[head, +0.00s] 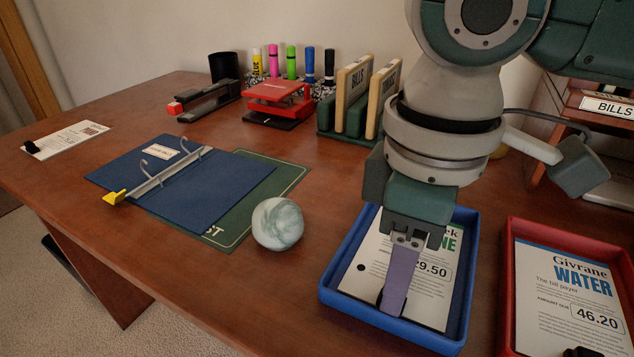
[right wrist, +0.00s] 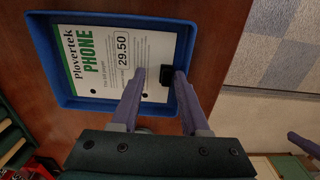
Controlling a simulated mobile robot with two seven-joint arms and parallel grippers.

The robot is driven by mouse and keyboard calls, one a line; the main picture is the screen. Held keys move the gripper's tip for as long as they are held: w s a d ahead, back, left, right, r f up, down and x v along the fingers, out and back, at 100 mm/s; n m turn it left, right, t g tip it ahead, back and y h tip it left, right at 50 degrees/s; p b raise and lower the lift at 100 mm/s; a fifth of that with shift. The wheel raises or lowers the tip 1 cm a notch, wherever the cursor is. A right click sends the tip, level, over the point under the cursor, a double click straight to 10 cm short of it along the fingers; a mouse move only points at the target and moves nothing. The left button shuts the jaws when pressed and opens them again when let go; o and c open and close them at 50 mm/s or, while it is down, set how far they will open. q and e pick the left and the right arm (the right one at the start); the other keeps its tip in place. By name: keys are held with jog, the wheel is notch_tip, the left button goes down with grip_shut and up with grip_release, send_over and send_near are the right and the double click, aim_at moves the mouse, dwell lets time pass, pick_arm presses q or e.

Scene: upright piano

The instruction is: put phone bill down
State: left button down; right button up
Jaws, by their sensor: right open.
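The phone bill (head: 430,262) is a white sheet with a green heading and the amount 29.50. It lies in the blue tray (head: 463,270). In the right wrist view the whole bill (right wrist: 105,70) shows flat inside the blue tray (right wrist: 50,85). A black clip (right wrist: 157,75) sits at its edge. My right gripper (head: 392,305) points down over the tray and hides part of the bill in the head view. In the right wrist view its fingers (right wrist: 158,78) are apart, on either side of the clip, with a gap showing.
A red tray (head: 510,285) with a water bill (head: 570,295) stands right of the blue tray. A marbled ball (head: 277,223) and an open blue binder (head: 190,185) lie to the left. A bill sorter (head: 352,105), red punch (head: 280,95) and stapler (head: 208,100) stand behind.

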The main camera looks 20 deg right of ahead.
notch_tip(320, 180, up, 12)
jog(key=p, duration=0.5)
jog(key=s+a+f+m+t+y, duration=0.1)
jog(key=s+a+f+y, duration=0.1)
jog(key=a+f, duration=0.15)
jog(key=s+a+f+t+y, duration=0.1)
jog(key=s+a+f+y, duration=0.15)
jog(key=a, duration=0.25)
jog(key=s+d+f+m+t, duration=0.1)
jog(key=s+d+f+m+h, duration=0.1)
jog(key=d, duration=0.1)
jog(key=shift+d+f+m+t+h, duration=0.15)
jog(key=shift+m+t+h, duration=0.1)
jog(key=shift+m+t, duration=0.15)
jog(key=s+d+h, duration=0.1)
jog(key=d, duration=0.1)
jog(key=s+d+f+m+h, duration=0.1)
jog(key=s+d, duration=0.1)
jog(key=s+d+f+m, duration=0.1)
jog(key=s+d, duration=0.1)
jog(key=d, duration=0.1)
jog(key=shift+d+f+h, duration=0.1)
jog(key=shift+h, duration=0.3)
